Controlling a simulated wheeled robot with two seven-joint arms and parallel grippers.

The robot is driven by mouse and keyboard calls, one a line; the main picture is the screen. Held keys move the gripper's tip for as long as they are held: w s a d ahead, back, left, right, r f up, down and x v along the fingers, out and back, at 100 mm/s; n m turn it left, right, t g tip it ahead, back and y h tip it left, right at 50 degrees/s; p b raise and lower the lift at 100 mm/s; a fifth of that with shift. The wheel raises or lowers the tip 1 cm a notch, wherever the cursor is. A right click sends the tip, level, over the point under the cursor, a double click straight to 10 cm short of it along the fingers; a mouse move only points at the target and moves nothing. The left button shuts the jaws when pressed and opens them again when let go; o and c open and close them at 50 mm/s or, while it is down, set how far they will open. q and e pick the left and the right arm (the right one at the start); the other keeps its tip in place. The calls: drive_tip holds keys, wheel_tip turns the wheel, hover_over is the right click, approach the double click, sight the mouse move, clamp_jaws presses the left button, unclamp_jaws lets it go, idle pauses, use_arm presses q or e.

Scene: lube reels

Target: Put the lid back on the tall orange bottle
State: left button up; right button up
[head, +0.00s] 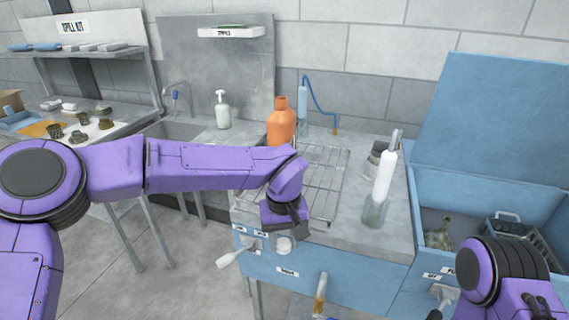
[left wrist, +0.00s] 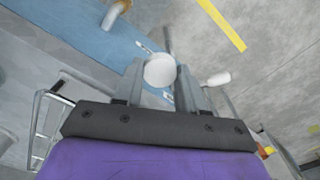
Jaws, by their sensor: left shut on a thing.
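The tall orange bottle (head: 281,125) stands upright at the back of the bench, behind the wire rack. Its narrow neck is orange and no lid shows on it. My left gripper (head: 287,228) is in front of the bench's front edge, pointing down, well below and in front of the bottle. It is shut on a round white lid (head: 285,245). The lid also shows between the two grey fingers in the left wrist view (left wrist: 160,71). My right arm shows at the lower right, but its gripper cannot be made out.
The wire rack (head: 322,170) lies between my left gripper and the bottle. A white-topped clear bottle (head: 376,212) stands at the bench's right. A blue hose stand (head: 303,105) is right of the orange bottle. An open blue chest (head: 500,185) is further right.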

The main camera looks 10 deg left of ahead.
use_arm(q)
drive_tip(key=s+a+f+m, duration=0.1)
drive_tip(key=s+a+f, duration=0.2)
drive_tip(key=a+f, duration=0.4)
drive_tip(key=s+a+f+m, duration=0.2)
drive_tip(key=s+a+f, duration=0.2)
drive_tip(key=f, duration=0.9)
drive_tip(key=a, duration=0.2)
drive_tip(key=shift+a, duration=0.4)
